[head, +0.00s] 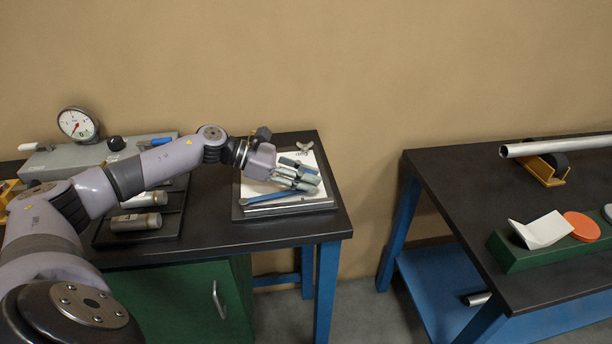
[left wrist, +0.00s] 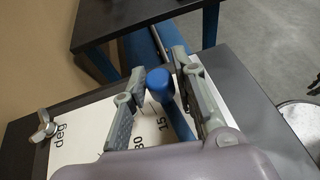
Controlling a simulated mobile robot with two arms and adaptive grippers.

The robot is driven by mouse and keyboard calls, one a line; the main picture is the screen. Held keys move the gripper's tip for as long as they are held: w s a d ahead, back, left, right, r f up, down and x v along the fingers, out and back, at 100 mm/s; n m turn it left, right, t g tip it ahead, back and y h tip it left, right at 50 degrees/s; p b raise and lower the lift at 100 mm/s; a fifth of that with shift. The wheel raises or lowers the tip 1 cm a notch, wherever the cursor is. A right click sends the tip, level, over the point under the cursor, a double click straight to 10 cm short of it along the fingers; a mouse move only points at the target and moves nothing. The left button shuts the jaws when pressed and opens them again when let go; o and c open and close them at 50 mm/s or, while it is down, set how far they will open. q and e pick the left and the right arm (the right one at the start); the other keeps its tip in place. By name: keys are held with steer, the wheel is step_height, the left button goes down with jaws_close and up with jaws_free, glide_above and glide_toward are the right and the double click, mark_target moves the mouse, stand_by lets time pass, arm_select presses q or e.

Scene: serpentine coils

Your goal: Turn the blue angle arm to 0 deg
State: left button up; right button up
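The blue angle arm (head: 268,198) lies across the front of a white scale plate (head: 252,188) on the left table. In the left wrist view its upright blue knob (left wrist: 160,82) stands between the fingers of my left gripper (left wrist: 158,76), with the bar (left wrist: 181,122) running down to the right. The fingers are apart, with a small gap beside the knob. The marks 15, 30 and "deg" show on the plate; the 0 mark is not visible. In the head view my left gripper (head: 297,178) is over the plate and hides part of it. My right gripper is not in view.
A wing nut (head: 304,147) stands at the plate's back edge. To the left are a dial gauge (head: 77,124) and a tray (head: 170,222) with metal cylinders. A second table (head: 470,190) stands right, across a floor gap.

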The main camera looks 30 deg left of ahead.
arm_select(q)
steer(key=shift+o, duration=1.4)
steer(key=shift+f, duration=0.1)
steer(key=shift+a, duration=0.1)
steer(key=v, duration=1)
steer(key=shift+s+a, duration=0.1)
steer(key=shift+s, duration=0.05)
steer(key=shift+s+a+r, duration=0.35)
steer(key=shift+a+r, duration=0.1)
steer(key=shift+a, duration=0.1)
steer(key=shift+c, duration=0.3)
